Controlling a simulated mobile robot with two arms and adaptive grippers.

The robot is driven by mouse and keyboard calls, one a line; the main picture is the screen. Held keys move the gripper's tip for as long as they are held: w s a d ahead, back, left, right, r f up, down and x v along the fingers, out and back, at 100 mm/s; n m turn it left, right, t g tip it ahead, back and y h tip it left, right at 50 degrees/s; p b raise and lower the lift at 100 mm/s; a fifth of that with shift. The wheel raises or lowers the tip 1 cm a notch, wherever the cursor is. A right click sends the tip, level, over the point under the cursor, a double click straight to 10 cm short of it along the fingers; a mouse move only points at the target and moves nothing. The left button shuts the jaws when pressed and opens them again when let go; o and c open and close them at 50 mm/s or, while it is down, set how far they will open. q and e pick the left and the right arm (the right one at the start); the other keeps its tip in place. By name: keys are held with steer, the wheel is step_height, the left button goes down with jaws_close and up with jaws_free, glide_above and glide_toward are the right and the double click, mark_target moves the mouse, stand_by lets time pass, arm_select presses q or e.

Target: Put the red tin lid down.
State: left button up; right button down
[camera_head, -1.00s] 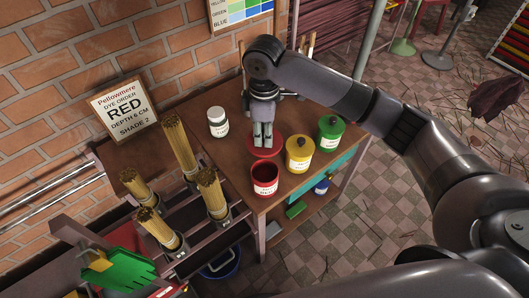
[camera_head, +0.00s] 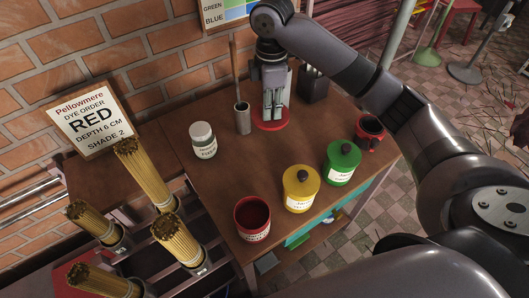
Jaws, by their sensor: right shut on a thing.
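The red tin lid (camera_head: 269,125) is a flat red disc at or just above the wooden table, toward its back; I cannot tell whether it touches the top. My right gripper (camera_head: 271,112) points down over the lid's middle and is shut on it, hiding its knob. The red tin (camera_head: 252,218) stands uncovered near the table's front edge, its dark red inside showing. My left gripper is not in view.
Yellow (camera_head: 301,188) and green (camera_head: 341,162) lidded tins stand right of the red tin. A white-lidded jar (camera_head: 203,140), a metal holder with a stick (camera_head: 242,117), a dark container (camera_head: 314,84) and a red mug (camera_head: 371,129) share the table (camera_head: 220,180). Bare wood lies mid-table.

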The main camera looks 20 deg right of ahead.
steer(key=shift+w+d+f, duration=0.1)
steer(key=shift+f, duration=0.4)
step_height(320, 180, down, 14)
steer(key=shift+f+p, duration=0.15)
steer(key=shift+p, duration=0.15)
steer(key=shift+f, duration=0.45)
step_height(320, 180, down, 4)
steer(key=shift+r, duration=0.25)
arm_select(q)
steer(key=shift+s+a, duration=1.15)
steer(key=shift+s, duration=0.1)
arm_select(e)
steer(key=shift+f, duration=0.15)
